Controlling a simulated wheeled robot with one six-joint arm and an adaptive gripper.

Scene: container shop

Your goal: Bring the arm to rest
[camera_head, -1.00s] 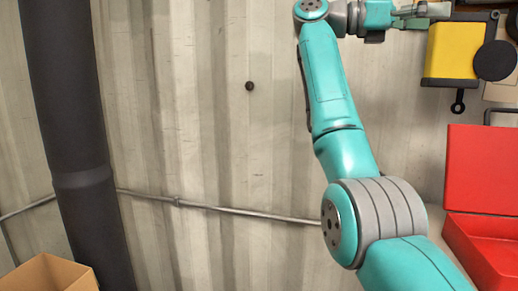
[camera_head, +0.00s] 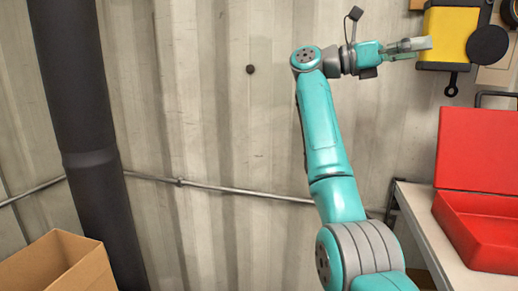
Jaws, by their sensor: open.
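My teal arm (camera_head: 322,130) rises from the bottom right of the head view and bends at a joint near the top. My gripper (camera_head: 412,48) points to the right at the end of it, open with nothing visible between its fingers. In the picture its fingertips lie just left of a yellow and black wall-hung item (camera_head: 447,35); I cannot tell whether they touch it. My gripper is well above the red box in the picture.
An open red box (camera_head: 470,222) with its lid up stands on a grey bench (camera_head: 412,200) at the right. A cardboard box (camera_head: 62,262) is at the lower left beside a dark vertical pipe (camera_head: 78,120). A thin conduit (camera_head: 235,189) crosses the corrugated wall (camera_head: 215,80).

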